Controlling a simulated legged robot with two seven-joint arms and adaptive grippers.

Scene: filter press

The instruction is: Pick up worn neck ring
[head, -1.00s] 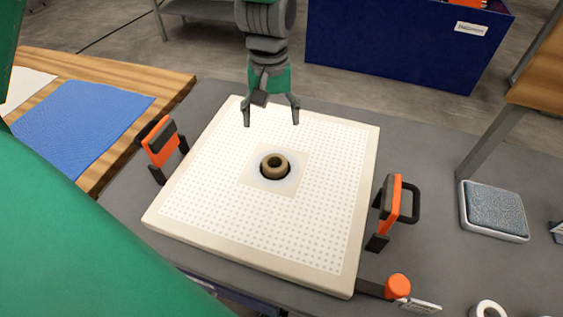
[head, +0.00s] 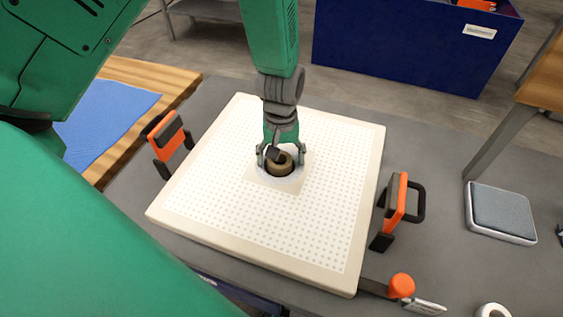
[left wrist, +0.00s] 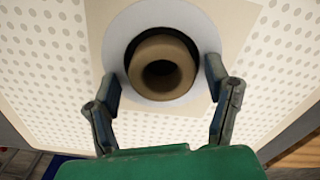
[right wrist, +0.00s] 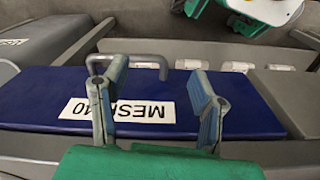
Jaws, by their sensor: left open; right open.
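The worn neck ring (head: 280,166) is a tan-brown ring in the dark central hole of the white perforated filter plate (head: 200,196). It also shows in the left wrist view (left wrist: 162,68), with a pale round surface around it. My left gripper (head: 281,160) is open over the ring, with its fingers to either side of it. My right gripper (right wrist: 158,80) is open and empty, away from the plate, facing a blue labelled surface.
Orange-and-black handles stand at the plate's left (head: 170,143) and right (head: 392,210). An orange knob (head: 401,286), a white ring (head: 493,311) and a grey-topped pad (head: 502,212) are on the grey table at right. A blue cloth (head: 105,120) lies at left.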

